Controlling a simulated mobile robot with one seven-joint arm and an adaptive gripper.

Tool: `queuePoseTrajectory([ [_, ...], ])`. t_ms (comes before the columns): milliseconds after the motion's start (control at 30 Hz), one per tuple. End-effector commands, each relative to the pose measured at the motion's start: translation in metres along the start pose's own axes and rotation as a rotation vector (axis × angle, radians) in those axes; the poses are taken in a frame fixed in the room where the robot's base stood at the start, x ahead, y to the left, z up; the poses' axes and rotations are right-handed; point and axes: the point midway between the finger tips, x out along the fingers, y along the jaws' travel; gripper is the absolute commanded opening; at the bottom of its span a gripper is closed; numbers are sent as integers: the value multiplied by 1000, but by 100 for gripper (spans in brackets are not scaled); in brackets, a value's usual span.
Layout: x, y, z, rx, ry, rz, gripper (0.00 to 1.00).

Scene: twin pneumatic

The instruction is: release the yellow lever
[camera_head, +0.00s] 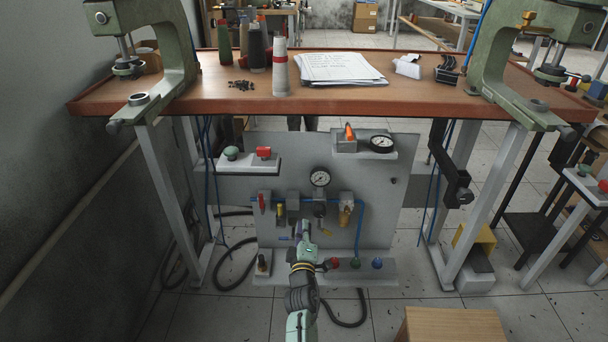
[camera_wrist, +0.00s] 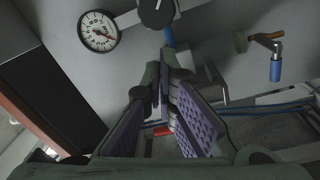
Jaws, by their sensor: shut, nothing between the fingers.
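In the wrist view my gripper's purple-padded fingers (camera_wrist: 168,88) are shut with nothing held.
A pressure gauge (camera_head: 320,178) is above my gripper and also shows in the wrist view (camera_wrist: 98,31). A brass-coloured unit (camera_head: 347,210) is to the right. Coloured buttons (camera_head: 355,263) line the lower ledge. A wooden box (camera_head: 451,325) stands at front right.

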Motion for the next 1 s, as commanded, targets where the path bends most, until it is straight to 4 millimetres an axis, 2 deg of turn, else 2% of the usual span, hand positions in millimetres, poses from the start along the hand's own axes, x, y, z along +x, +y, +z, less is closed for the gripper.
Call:
queuePoseTrajectory([
  [33, 3, 11, -3, 33, -8, 9, 0],
  [300, 14, 62, -18, 220, -42, 37, 0],
  [700, 18, 136, -47, 508, -59, 58, 0],
  [1000, 13, 178, -67, 680, -50, 54, 0],
])
